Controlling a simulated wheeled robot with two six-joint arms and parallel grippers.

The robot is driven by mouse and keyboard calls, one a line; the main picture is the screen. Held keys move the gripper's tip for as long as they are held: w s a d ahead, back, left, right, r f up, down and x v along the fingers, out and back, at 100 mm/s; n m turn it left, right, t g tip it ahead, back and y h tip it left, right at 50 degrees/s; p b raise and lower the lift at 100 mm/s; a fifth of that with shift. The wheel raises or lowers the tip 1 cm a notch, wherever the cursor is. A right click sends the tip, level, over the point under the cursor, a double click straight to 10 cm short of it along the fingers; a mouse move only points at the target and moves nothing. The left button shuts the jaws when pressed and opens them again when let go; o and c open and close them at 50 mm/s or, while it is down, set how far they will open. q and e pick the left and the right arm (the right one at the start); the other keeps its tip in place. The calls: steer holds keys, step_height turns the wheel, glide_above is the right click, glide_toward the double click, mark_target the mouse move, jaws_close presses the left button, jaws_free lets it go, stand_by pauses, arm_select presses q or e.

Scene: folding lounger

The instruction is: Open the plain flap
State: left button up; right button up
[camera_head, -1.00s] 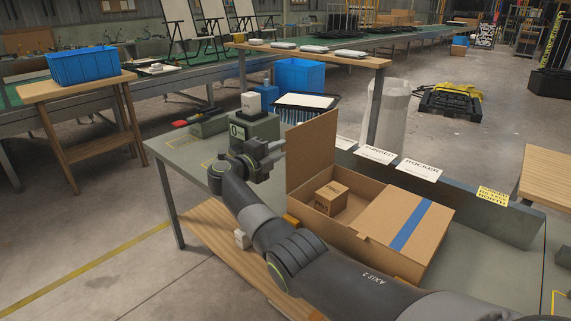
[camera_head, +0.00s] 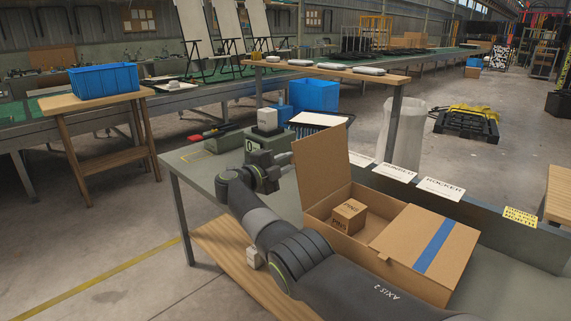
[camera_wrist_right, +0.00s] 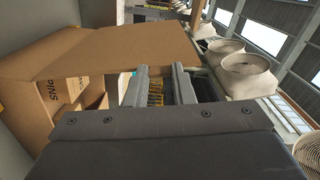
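The cardboard box (camera_head: 405,285) stands on the grey worktable. Its plain flap (camera_head: 322,165) stands raised on the left side, leaning slightly outward. The other flap (camera_head: 455,240), with a blue tape stripe (camera_head: 436,238), lies flat over the right half. A small carton (camera_head: 348,215) sits inside the uncovered half. My right gripper (camera_head: 284,168) is just left of the plain flap, on its outer side. In the right wrist view, the fingers (camera_wrist_right: 158,88) are apart with nothing between them, and the plain flap (camera_wrist_right: 110,50) is close on the left; contact is unclear. My left gripper is not in view.
A grey-green block (camera_head: 258,142) with a white cube (camera_head: 267,119) stands behind my right gripper. A low grey rail (camera_head: 480,217) with label cards runs behind the box. A blue bin (camera_head: 314,95) stands beyond the table.

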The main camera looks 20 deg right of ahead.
steer(key=o, duration=0.4)
steer(key=b+v, duration=0.2)
steer(key=v, duration=1.5)
steer(key=shift+a, duration=0.2)
steer(key=shift+s+f, duration=0.1)
steer(key=shift+f, duration=0.05)
